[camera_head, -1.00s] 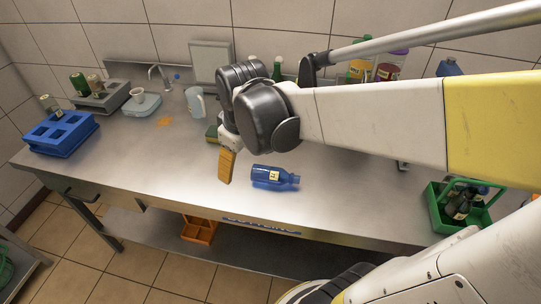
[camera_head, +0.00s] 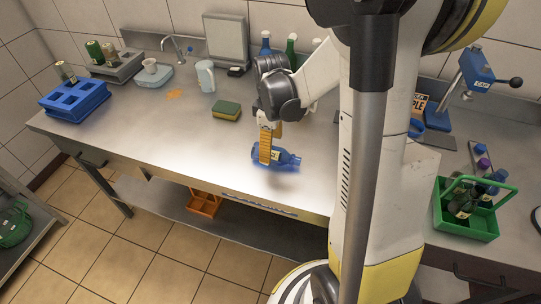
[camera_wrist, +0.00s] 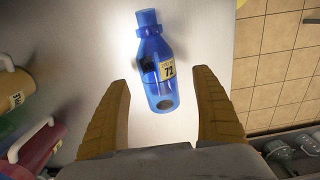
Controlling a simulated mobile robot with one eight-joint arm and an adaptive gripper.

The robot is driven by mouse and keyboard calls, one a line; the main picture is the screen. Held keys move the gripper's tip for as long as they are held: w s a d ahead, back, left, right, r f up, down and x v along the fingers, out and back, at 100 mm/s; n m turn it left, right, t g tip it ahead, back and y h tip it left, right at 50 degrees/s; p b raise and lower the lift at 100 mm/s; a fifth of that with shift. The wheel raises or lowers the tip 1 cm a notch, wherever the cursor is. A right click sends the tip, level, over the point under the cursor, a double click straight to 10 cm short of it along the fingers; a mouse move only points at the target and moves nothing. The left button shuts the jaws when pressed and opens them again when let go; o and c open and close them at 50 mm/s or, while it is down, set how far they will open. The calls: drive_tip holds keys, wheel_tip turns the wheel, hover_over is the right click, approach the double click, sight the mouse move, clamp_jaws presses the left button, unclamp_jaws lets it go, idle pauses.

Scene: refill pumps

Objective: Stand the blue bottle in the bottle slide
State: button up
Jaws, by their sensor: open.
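The blue bottle (camera_head: 287,159) lies on its side on the steel table near its front edge. My gripper (camera_head: 271,150) is open and directed down at the bottle. In the wrist view the open fingers (camera_wrist: 161,85) flank the bottle's lower part, with gaps on both sides. One finger hides part of the bottle in the head view. I cannot tell for sure which fixture is the bottle slide.
A green-and-yellow sponge (camera_head: 227,111) and a pale jug (camera_head: 206,76) stand left of my gripper. A blue rack (camera_head: 75,103) is at far left. A green caddy with bottles (camera_head: 466,226) and a blue press (camera_head: 490,66) are right. The table's front left is clear.

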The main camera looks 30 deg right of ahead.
drive_tip(key=f+b, duration=0.1)
drive_tip(key=f, duration=0.1)
drive_tip(key=f+b, duration=0.1)
drive_tip(key=f, duration=0.1)
drive_tip(key=shift+w+f, duration=0.2)
drive_tip(key=shift+f, duration=0.15)
drive_tip(key=shift+r, duration=0.1)
drive_tip(key=c, duration=1.5)
